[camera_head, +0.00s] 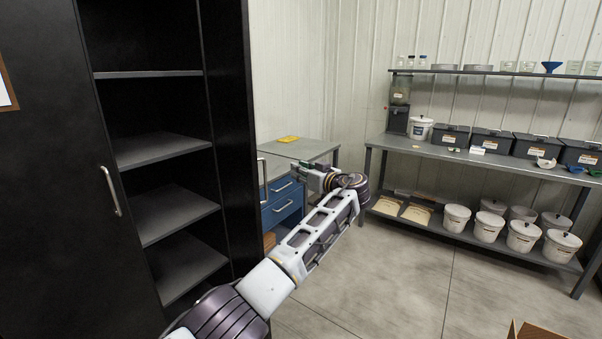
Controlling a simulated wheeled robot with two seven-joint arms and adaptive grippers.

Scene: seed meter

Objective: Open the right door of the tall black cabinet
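The tall black cabinet (50,190) fills the left of the view. Its left door is shut, with a vertical metal handle (110,190). Its right door (236,120) stands swung wide open, seen nearly edge-on, and the shelves (165,150) inside are empty. The right door's handle (263,180) shows on its outer face, on the far right side. My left gripper (299,172) is just right of this handle and points toward it, seemingly apart from it. Its fingers are too small to tell whether they are open. My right gripper is out of view.
Behind the door stands a blue drawer unit (283,203) under a grey bench with a yellow item (289,139). A long workbench (480,158) with black bins and white buckets runs along the right wall.

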